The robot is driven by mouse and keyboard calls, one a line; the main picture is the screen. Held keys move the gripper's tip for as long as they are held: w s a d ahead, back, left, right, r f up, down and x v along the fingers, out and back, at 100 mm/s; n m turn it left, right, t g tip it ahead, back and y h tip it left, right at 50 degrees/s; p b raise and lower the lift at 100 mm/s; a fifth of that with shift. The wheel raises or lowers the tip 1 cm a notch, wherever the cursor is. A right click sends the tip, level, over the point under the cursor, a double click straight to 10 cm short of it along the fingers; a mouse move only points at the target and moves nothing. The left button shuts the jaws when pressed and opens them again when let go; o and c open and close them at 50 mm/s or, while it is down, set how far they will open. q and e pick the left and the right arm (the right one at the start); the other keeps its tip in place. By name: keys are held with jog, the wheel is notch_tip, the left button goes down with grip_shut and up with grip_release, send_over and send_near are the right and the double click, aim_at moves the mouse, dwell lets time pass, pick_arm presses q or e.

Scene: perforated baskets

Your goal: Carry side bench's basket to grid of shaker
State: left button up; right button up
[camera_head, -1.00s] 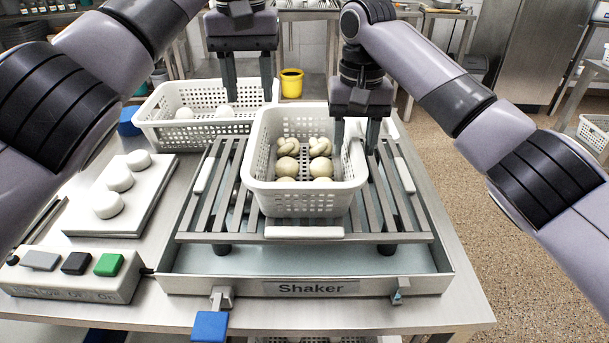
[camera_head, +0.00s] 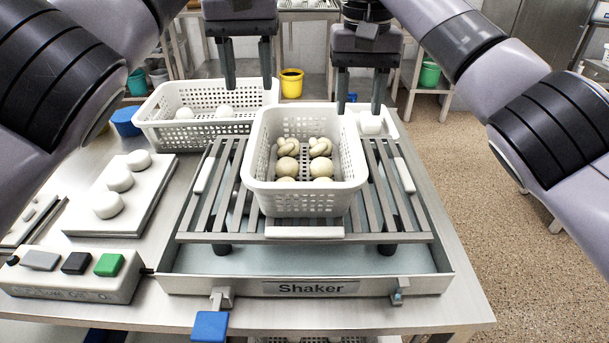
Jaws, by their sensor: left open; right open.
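A white perforated basket (camera_head: 305,203) holding several round and knotted dough-like pieces sits upright on the slatted grid (camera_head: 219,190) of the shaker (camera_head: 230,287). A second white perforated basket (camera_head: 180,139) with at least two white round pieces stands behind and to the left, on the bench. My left gripper (camera_head: 248,84) is open and raised at that second basket's right end, its fingers pointing down. My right gripper (camera_head: 360,108) is open and empty, above and behind the right rear corner of the basket on the grid. Neither gripper visibly holds anything.
A white board (camera_head: 120,205) with three white round pieces lies left of the shaker. A button box (camera_head: 75,275) and a blue-handled latch (camera_head: 210,326) are at the front. A small white tray (camera_head: 377,123) sits behind the grid. A yellow bucket (camera_head: 291,84) stands further back.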

jog(key=shift+r, duration=2.05)
jog(key=shift+s, duration=0.1)
